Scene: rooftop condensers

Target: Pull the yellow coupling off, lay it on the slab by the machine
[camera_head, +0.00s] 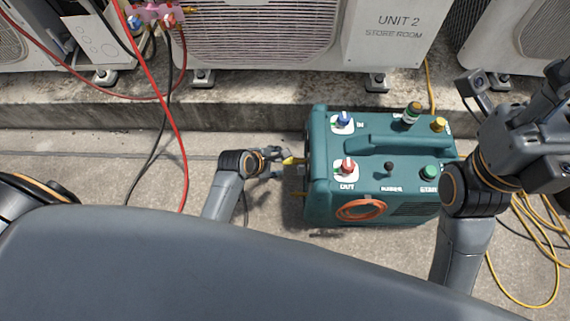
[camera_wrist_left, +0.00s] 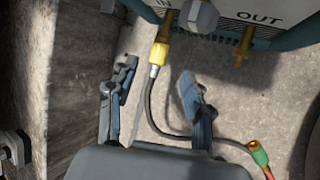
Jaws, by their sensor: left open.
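The teal machine (camera_head: 320,205) stands on the concrete floor. The yellow coupling (camera_head: 291,160) is at its left side; in the left wrist view the coupling (camera_wrist_left: 159,53) sits on the port under the IN label, with a grey hose hanging from it. My left gripper (camera_head: 276,162) is open, its fingers on either side of the coupling and hose, with visible gaps; its fingers also show in the left wrist view (camera_wrist_left: 158,76). Which concrete surface is the slab is unclear.
A bare brass port (camera_wrist_left: 243,45) sits under the OUT label. A red-and-green hose end (camera_wrist_left: 260,155) lies nearby. A raised concrete ledge (camera_head: 240,105) with condensers runs behind. A red hose (camera_head: 172,130) crosses at left; yellow hose (camera_head: 545,290) is coiled at right.

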